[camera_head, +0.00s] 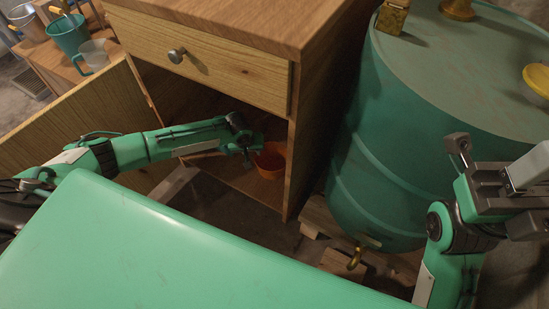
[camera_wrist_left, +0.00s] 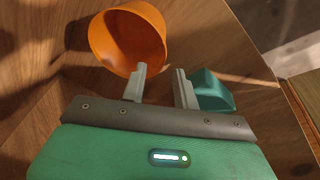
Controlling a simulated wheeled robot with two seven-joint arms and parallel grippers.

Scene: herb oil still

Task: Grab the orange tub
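The orange tub (camera_head: 271,164) stands on the floor of the open lower compartment of the wooden cabinet, near its right wall. My left gripper (camera_head: 247,146) reaches into the compartment just left of the tub and partly covers it. In the left wrist view the tub (camera_wrist_left: 125,38) appears at the upper left, with its rim beside one fingertip. The left gripper's two fingers (camera_wrist_left: 158,72) are apart with nothing between them. Whether the finger touches the rim I cannot tell. My right gripper (camera_head: 490,165) is raised at the right, its fingers apart and empty, far from the tub.
A teal object (camera_wrist_left: 212,92) lies beside the other finger in the left wrist view. The cabinet's drawer (camera_head: 205,60) is closed above the compartment, and its door (camera_head: 85,125) stands open at the left. A large green drum (camera_head: 390,150) stands right of the cabinet.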

